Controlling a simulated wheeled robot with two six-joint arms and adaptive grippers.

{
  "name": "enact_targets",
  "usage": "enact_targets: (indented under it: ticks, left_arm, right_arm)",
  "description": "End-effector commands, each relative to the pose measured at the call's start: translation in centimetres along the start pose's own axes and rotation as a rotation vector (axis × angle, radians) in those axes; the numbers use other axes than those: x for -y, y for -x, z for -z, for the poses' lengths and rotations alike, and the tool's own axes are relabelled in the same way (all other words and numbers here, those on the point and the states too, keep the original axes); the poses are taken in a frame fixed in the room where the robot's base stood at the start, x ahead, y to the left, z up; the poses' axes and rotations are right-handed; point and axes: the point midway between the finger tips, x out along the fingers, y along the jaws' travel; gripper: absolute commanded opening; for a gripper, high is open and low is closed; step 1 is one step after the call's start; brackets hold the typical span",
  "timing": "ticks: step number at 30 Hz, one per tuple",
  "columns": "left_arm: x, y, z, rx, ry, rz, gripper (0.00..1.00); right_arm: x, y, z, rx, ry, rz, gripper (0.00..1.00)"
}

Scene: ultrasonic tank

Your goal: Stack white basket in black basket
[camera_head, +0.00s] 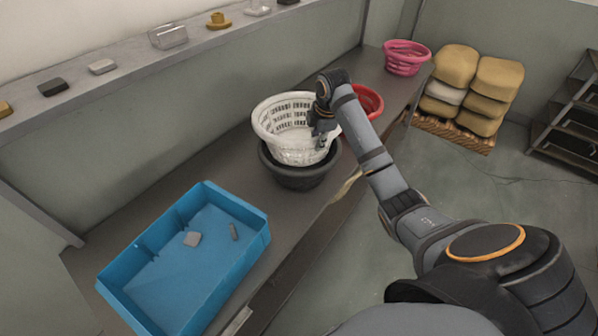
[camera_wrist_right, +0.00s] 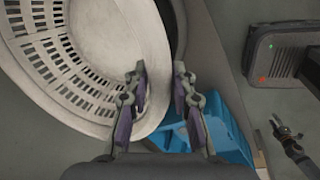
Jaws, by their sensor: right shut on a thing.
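The white basket (camera_head: 287,128), a slatted round tub, sits tilted over the black basket (camera_head: 300,177) on the bench. Its lower part is inside or just above the black rim; I cannot tell whether it rests on the bottom. My right gripper (camera_head: 322,135) is shut on the white basket's near right rim. In the right wrist view, the fingers (camera_wrist_right: 160,88) are at the rim of the white basket (camera_wrist_right: 75,60), whose slatted inside shows. A dark gripper, seemingly my left one (camera_wrist_right: 288,138), shows small at the lower right there; its jaw state is unclear.
A blue tray (camera_head: 262,238) with small items stands left on the bench. A red basket (camera_head: 368,101) is close behind my right arm, and a pink basket (camera_head: 405,60) stands at the far end. A shelf (camera_head: 130,72) runs along the wall.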

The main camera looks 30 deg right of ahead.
Motion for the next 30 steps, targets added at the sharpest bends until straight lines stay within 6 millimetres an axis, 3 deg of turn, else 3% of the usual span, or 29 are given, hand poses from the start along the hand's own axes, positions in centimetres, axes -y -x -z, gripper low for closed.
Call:
enact_targets:
  ticks: [5,9,14,21,27,30]
  left_arm:
    - [-0.1,-2.1,1.6,-0.028,0.001,0.001,0.40]
    - [-0.2,-2.8,1.7,-0.030,0.001,0.001,0.40]
    - [-0.3,-2.6,1.1,-0.021,0.001,-0.001,0.40]
    - [-0.2,-1.7,1.0,-0.017,0.001,-0.001,0.40]
    - [-0.2,-1.6,1.0,-0.017,0.001,-0.001,0.40]
    - [-0.2,-1.2,1.0,-0.017,0.001,-0.001,0.40]
  right_arm:
    - [-0.7,-0.8,-3.6,-0.052,0.202,-0.016,0.00]
    - [-1.2,-0.4,-5.6,-0.098,0.340,-0.041,0.00]
    - [-1.3,-0.3,-5.8,-0.112,0.374,-0.048,0.00]
    - [-0.2,-4.2,-5.8,-0.112,0.372,-0.046,0.00]
    - [0.0,-5.3,-5.9,-0.110,0.370,-0.047,0.00]
    - [0.6,-7.0,-5.9,-0.112,0.370,-0.043,0.00]
